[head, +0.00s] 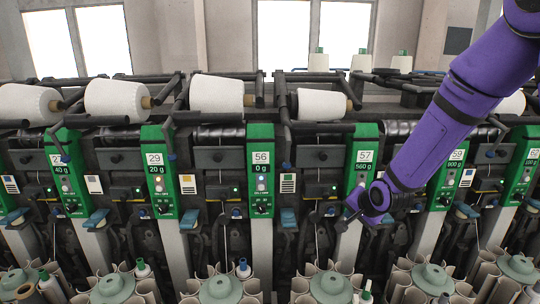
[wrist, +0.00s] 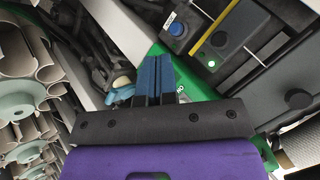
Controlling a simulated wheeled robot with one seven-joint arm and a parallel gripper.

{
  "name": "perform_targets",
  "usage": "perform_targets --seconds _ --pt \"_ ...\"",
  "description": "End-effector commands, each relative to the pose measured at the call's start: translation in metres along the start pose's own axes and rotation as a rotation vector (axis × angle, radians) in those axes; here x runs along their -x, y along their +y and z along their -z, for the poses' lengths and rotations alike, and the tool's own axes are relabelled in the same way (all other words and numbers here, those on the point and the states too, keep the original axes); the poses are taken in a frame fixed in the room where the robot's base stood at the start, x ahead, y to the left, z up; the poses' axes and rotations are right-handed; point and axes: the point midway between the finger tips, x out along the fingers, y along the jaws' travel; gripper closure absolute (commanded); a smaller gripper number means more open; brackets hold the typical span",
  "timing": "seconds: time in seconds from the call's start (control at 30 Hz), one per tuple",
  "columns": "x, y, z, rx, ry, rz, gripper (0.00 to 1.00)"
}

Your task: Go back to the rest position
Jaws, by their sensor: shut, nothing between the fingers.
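My gripper (wrist: 154,80) shows in the wrist view with its blue fingers together and nothing between them. It is close in front of a green panel (wrist: 210,114) of the winder. In the head view my purple arm reaches down from the upper right. Its end is in front of the machine, by the green panel marked 57 (head: 362,160). The fingertips are too small and dark to make out clearly there.
A row of green panels, such as the one marked 56 (head: 261,170), runs across the winder. White yarn cones (head: 216,94) lie above them. Round magazines of tubes (head: 220,288) stand below. A blue lever (wrist: 121,94) is left of my fingers. A dark box with buttons (wrist: 215,50) is to the right.

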Motion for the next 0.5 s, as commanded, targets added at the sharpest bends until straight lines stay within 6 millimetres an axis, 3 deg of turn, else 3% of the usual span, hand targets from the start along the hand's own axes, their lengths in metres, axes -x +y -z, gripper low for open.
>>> perform_targets --seconds 0.23,0.5 --pt "0.079 -0.011 0.015 0.195 0.028 -0.107 1.00" --pt "0.166 -0.013 0.015 0.368 0.024 -0.209 1.00"
